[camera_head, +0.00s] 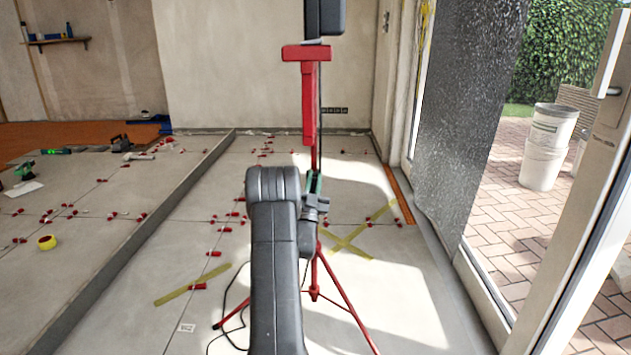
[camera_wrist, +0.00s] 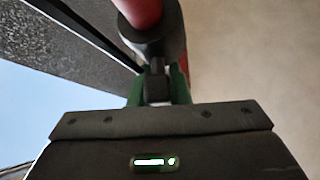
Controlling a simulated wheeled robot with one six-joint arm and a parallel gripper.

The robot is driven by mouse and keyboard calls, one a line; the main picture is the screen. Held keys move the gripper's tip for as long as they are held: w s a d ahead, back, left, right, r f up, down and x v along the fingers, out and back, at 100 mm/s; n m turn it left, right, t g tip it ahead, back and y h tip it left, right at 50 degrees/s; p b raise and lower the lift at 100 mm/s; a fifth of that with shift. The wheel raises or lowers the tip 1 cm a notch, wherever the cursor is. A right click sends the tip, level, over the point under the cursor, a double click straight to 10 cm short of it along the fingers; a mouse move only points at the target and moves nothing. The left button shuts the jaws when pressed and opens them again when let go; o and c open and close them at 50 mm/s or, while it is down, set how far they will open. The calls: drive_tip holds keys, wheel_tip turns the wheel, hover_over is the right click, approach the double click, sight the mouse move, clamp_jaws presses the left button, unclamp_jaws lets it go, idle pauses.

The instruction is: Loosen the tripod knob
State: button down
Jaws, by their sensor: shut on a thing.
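The red tripod (camera_head: 309,100) stands upright on the tiled floor in the head view, with its legs spread below my arm. In the wrist view its red column (camera_wrist: 140,10) enters a black collar (camera_wrist: 152,42). The dark tripod knob (camera_wrist: 157,88) sticks out from the collar toward my gripper (camera_wrist: 158,86). My green fingers lie on both sides of the knob and are shut on it. In the head view my gripper (camera_head: 315,184) is at the tripod's column, and the knob is not clearly visible there.
A black lamp head (camera_head: 325,17) tops the tripod. A cable lies by its legs. Red levelling clips (camera_head: 198,286) and yellow tape crosses (camera_head: 347,242) mark the floor. A raised tile edge runs at left. A glass door (camera_head: 478,100) stands at right, with white buckets (camera_head: 548,145) outside.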

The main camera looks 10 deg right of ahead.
drive_tip(key=shift+w+a+f+n+t+y, duration=0.15)
drive_tip(key=shift+n+t+y, duration=0.2)
drive_tip(key=shift+n+y, duration=0.8)
drive_tip(key=shift+s+a+f+n+t+y, duration=0.15)
drive_tip(key=shift+n+t+y, duration=0.2)
drive_tip(key=shift+n+y, duration=0.8)
drive_tip(key=shift+w+n, duration=0.1)
drive_tip(key=shift+n, duration=0.2)
drive_tip(key=shift+d+f, duration=0.1)
drive_tip(key=c, duration=1.4)
unclamp_jaws()
drive_tip(key=shift+o, duration=0.2)
drive_tip(key=shift+d, duration=0.1)
